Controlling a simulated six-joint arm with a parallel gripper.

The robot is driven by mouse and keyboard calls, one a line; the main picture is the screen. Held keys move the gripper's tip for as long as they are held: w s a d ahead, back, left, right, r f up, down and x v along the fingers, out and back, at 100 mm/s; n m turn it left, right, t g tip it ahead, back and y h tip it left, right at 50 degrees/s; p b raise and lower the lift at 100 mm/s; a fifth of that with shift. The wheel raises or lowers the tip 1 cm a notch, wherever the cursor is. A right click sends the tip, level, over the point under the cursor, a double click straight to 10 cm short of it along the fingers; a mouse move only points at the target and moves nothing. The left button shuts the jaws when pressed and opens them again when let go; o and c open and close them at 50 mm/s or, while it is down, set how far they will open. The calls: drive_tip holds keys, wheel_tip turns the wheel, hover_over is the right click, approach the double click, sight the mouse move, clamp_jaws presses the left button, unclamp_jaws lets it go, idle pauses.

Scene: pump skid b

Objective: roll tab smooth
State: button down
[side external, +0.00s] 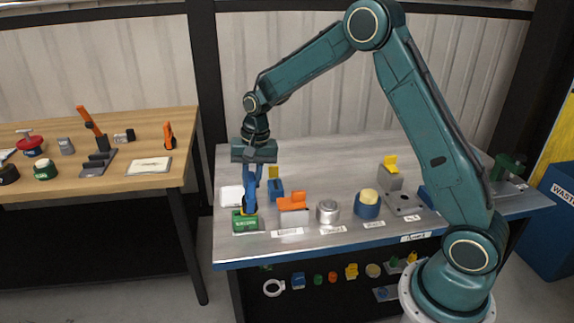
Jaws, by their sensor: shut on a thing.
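My gripper (253,170) points down over the left front of the metal-topped table. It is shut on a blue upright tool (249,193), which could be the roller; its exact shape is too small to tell. The tool's lower end is at the back of a green block (245,224) with pale lettering on its front. I cannot tell whether the tool touches the block or stands just above it. A tab is not clear to see at this size.
A white piece (230,196) lies behind the green block. A blue and yellow piece (276,188), an orange and grey block (293,211), a silver cylinder (327,211) and a blue cup with a cream top (368,204) stand to the right. A wooden table (150,188) is at left.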

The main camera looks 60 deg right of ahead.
drive_tip(key=shift+w+a+r, duration=0.15)
drive_tip(key=shift+w+a, duration=0.55)
drive_tip(key=shift+w, duration=0.05)
drive_tip(key=shift+f, duration=0.2)
drive_tip(key=shift+s, duration=0.1)
drive_tip(key=shift+s+d+f, duration=0.3)
drive_tip(key=shift+s+d, duration=0.45)
drive_tip(key=shift+s+d+f, duration=0.3)
drive_tip(key=shift+s+d, duration=0.4)
drive_tip(key=shift+s, duration=0.05)
drive_tip(key=shift+r, duration=0.1)
drive_tip(key=shift+w+a+r, duration=0.15)
drive_tip(key=shift+w+a, duration=0.45)
drive_tip(key=shift+a, duration=0.15)
drive_tip(key=shift+w+a+r, duration=0.2)
drive_tip(key=shift+w+a, duration=0.2)
drive_tip(key=shift+w, duration=0.1)
drive_tip(key=shift+w+a+r, duration=0.15)
drive_tip(key=shift+w+a, duration=0.2)
drive_tip(key=shift+w, duration=0.1)
drive_tip(key=shift+f, duration=0.1)
